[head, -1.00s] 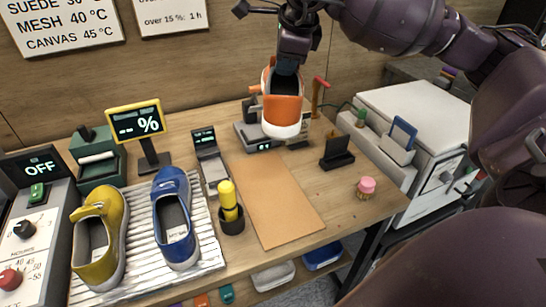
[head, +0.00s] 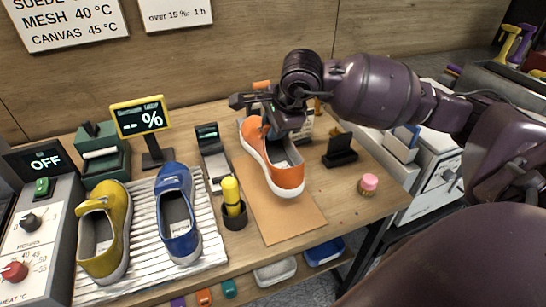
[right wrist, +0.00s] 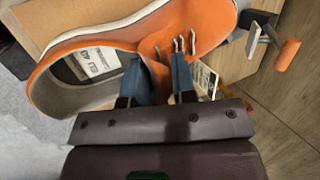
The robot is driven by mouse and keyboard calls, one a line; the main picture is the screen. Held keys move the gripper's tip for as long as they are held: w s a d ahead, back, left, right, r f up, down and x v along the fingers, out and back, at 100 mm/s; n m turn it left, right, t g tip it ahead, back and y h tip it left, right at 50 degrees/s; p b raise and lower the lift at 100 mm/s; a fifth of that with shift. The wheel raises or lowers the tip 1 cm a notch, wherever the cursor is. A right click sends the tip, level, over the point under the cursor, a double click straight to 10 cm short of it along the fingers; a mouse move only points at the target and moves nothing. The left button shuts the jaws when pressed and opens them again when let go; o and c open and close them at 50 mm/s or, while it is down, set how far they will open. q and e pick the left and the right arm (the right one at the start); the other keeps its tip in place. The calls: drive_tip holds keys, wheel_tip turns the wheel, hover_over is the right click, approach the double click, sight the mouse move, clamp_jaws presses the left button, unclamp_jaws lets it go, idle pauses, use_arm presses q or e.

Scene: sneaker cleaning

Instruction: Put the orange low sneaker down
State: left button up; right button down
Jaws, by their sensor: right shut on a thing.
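The orange low sneaker (head: 289,175) has a white sole and a grey inside. In the right wrist view the blue fingertips (right wrist: 168,80) pinch the orange upper (right wrist: 190,30), and a label shows inside the shoe. My left gripper is not in view.
A yellow sneaker (head: 122,218) and a blue sneaker (head: 178,215) stand on a white ribbed rack (head: 208,240) at left. A dark cup (head: 234,217) with a yellow-topped item is left of the mat. A pink-topped brush (head: 368,184) and black stand (head: 340,151) are at right.

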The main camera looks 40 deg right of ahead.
sight(274, 156)
wheel_tip(274, 156, down, 3)
drive_tip(key=shift+f, duration=0.85)
wheel_tip(274, 156, down, 4)
drive_tip(key=shift+f+b, duration=0.1)
drive_tip(key=shift+b, duration=0.2)
drive_tip(key=c, duration=0.9)
unclamp_jaws()
drive_tip(key=p+v, duration=0.1)
drive_tip(key=v, duration=1)
drive_tip(key=shift+s+r, duration=0.25)
drive_tip(key=shift+r, duration=0.3)
